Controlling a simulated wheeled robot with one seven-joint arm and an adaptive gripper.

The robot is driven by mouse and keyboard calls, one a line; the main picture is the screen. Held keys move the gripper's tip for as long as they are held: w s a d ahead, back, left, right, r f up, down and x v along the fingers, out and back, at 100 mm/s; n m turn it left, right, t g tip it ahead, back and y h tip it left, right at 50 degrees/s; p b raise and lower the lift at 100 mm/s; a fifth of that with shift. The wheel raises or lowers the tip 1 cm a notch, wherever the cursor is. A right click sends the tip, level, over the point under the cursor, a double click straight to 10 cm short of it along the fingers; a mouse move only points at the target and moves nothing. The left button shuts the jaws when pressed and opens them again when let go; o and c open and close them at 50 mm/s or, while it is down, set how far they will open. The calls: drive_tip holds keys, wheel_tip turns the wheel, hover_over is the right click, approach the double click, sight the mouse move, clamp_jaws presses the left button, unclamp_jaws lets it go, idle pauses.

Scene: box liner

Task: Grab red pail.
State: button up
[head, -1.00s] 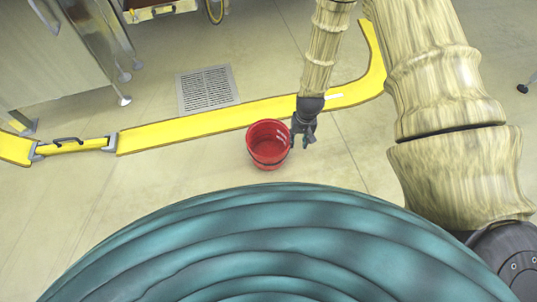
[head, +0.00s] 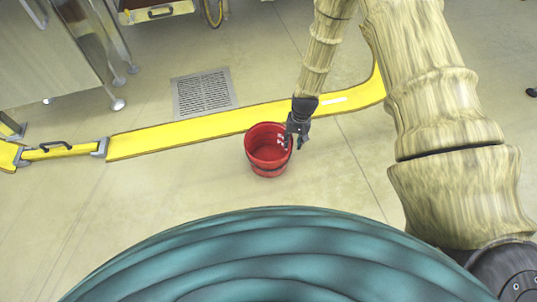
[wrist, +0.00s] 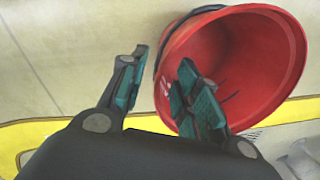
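The red pail (head: 267,160) stands on the floor near the middle of the head view, its open top facing up. It also shows in the wrist view (wrist: 285,65), at the upper right. My gripper (head: 296,142) is at the pail's right rim in the head view. In the wrist view my gripper (wrist: 158,85) is open, with a clear gap between its fingers. The right finger overlaps the pail's opening and the left finger is outside the wall. The near rim lies between or just beyond the fingertips; I cannot tell whether they touch it.
A yellow floor barrier or strip (head: 190,130) runs behind the pail. A floor grate (head: 203,93) lies beyond it. A grey cabinet (head: 45,50) with metal legs stands at the upper left. The floor left of the pail is clear.

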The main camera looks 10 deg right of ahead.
drive_tip(key=shift+w+a+f+b, duration=0.15)
drive_tip(key=shift+f+b, duration=0.45)
drive_tip(key=shift+f, duration=0.4)
drive_tip(key=shift+a+f+b, duration=0.1)
drive_tip(key=shift+f+b, duration=0.45)
drive_tip(key=shift+f, duration=0.4)
drive_tip(key=shift+w+a+f+b, duration=0.15)
drive_tip(key=shift+f+b, duration=0.45)
drive_tip(key=shift+f, duration=0.4)
drive_tip(key=shift+r, duration=0.1)
